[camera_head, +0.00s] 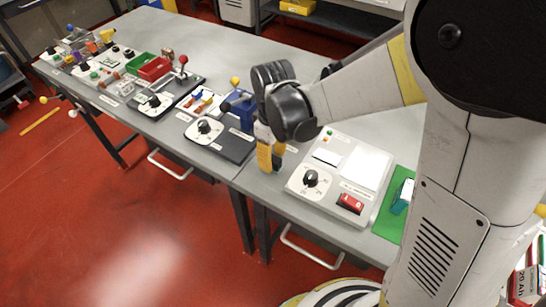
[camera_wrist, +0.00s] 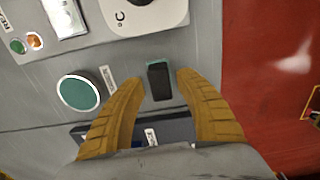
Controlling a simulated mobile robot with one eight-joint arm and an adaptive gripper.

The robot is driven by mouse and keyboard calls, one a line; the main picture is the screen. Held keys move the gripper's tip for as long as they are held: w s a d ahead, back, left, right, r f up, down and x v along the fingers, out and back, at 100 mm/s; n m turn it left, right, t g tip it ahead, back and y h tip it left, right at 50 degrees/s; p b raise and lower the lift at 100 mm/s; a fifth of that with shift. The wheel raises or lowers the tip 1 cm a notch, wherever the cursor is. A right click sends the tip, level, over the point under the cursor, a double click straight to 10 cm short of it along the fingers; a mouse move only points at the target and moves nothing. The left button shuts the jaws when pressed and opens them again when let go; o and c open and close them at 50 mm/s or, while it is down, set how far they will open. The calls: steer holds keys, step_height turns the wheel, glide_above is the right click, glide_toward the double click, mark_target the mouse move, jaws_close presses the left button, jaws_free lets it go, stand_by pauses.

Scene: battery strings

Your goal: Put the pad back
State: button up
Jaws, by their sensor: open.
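A small dark block with a teal edge (camera_wrist: 159,82), which looks like the pad, lies on the grey table in the wrist view. It sits between my fingertips in the picture, and I see no contact with either finger. My gripper (camera_wrist: 159,88) is open, with its yellow fingers apart on both sides of the block. In the head view my gripper (camera_head: 270,157) points down over the table, just left of a light control panel (camera_head: 321,207). The block is not discernible in the head view. A green disc with a white rim (camera_wrist: 79,92) lies left of the fingers in the wrist view.
A dark flat box with a dial plate (camera_head: 235,148) stands left of my gripper. A green mat (camera_head: 388,225) with a teal box (camera_head: 402,196) lies at the right. Several devices and bins crowd the far left table. Red floor lies beyond the front edge.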

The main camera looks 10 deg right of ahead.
mark_target(273, 158)
step_height(273, 158, up, 12)
steer(key=p, duration=0.4)
steer(key=s+d+r+m+t, duration=0.7)
steer(key=s+d+m, duration=0.3)
steer(key=d, duration=0.3)
steer(key=shift+s+d, duration=0.2)
steer(key=shift+s, duration=0.2)
steer(key=shift+d+r+m, duration=0.1)
steer(key=shift+d+m, duration=0.05)
steer(key=shift+m, duration=0.15)
